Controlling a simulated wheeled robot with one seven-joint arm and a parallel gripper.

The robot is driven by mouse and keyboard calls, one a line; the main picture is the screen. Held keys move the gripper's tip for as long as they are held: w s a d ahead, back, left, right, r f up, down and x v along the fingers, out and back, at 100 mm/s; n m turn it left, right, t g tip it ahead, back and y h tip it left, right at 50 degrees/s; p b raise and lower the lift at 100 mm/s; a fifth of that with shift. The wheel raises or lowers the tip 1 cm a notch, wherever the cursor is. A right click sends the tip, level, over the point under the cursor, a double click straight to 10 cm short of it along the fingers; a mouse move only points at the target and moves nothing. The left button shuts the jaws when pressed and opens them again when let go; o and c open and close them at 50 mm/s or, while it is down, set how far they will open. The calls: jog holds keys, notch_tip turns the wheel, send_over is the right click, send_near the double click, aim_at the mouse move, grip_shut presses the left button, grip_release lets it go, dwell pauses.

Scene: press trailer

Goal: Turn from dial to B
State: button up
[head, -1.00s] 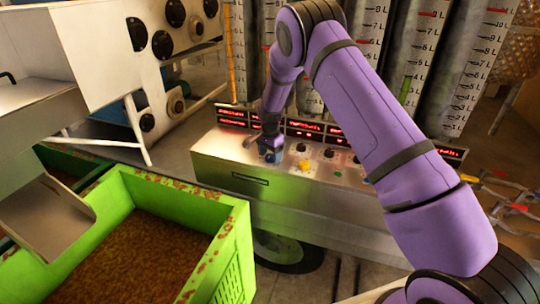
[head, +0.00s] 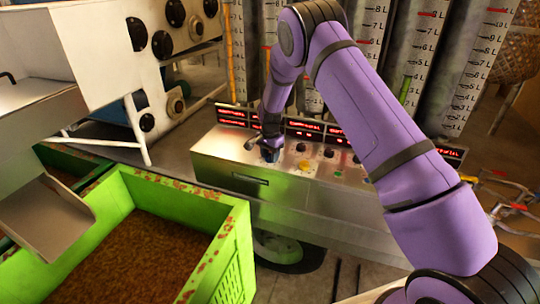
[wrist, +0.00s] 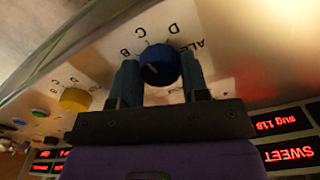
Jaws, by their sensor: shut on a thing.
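The blue round dial (wrist: 160,65) sits on the metal panel, with the letters B, C, D and ALL printed around it in the wrist view. A light pointer line shows on its face; I cannot tell surely which mark it lines up with. My gripper (wrist: 159,75) is shut on the dial, with one finger on each side of it. In the head view my gripper (head: 268,149) reaches down to the left part of the control panel (head: 230,150), and the dial is mostly hidden there.
A yellow knob (wrist: 75,99) and small buttons sit beside the dial. Red displays (head: 305,131) line the panel's back, before tall marked cylinders (head: 425,70). A green crate (head: 225,245) of brown material stands at front left.

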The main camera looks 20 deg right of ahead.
aim_at(270, 155)
jog(key=n, duration=0.4)
jog(key=shift+n, duration=1.9)
jog(key=o, duration=0.9)
jog(key=shift+r, duration=0.1)
notch_tip(270, 155, up, 11)
jog(key=shift+f, duration=0.2)
jog(key=shift+r, duration=0.1)
